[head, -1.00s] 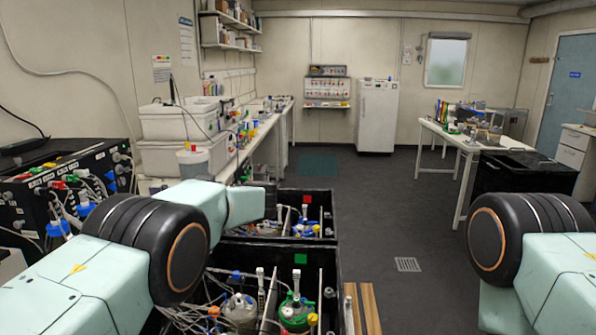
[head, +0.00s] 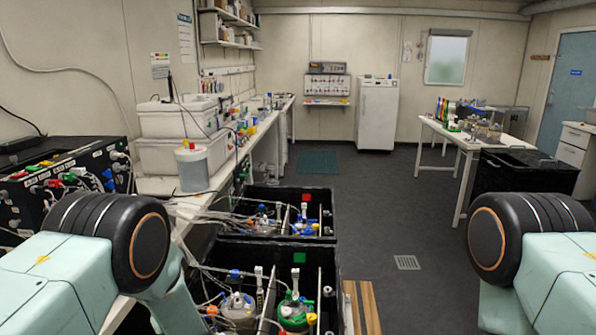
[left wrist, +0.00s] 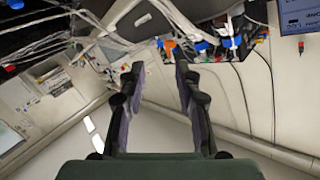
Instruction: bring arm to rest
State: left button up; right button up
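My left arm (head: 110,240) comes in from the left in the head view, folded low beside the black crates. Its gripper is out of sight there. In the left wrist view my left gripper (left wrist: 158,80) is open, its two dark fingers apart with nothing between them. That view is tilted, with pale wall and cables behind the fingers. My right arm (head: 520,240) shows at the right of the head view. Its gripper is outside the picture.
Two black crates (head: 327,262) with bioreactor vessels stand front centre. A black box with cables (head: 60,180) is at the left. A long bench (head: 262,135) runs along the left wall. A white table (head: 465,143) stands at the right.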

pick_arm(q)
jog(key=s+d+f+m+g+h, duration=0.2)
jog(key=s+f+g+h, duration=0.15)
jog(key=s+f, duration=0.6)
jog(key=s+d+f+m+g+h, duration=0.15)
jog(key=s+f+h, duration=0.35)
jog(key=s, duration=0.8)
jog(key=s+d+f+g+h, duration=0.1)
jog(key=s+d+g, duration=0.25)
jog(key=s, duration=0.85)
jog(key=s+d+g+h, duration=0.1)
jog(key=s+d+g, duration=0.25)
jog(key=s, duration=0.85)
notch_tip(320, 180, down, 21)
jog(key=b, duration=2.2)
jog(key=shift+w+a+f, duration=0.15)
jog(key=shift+w+a, duration=0.25)
jog(key=shift+w, duration=0.05)
jog(key=shift+n, duration=0.25)
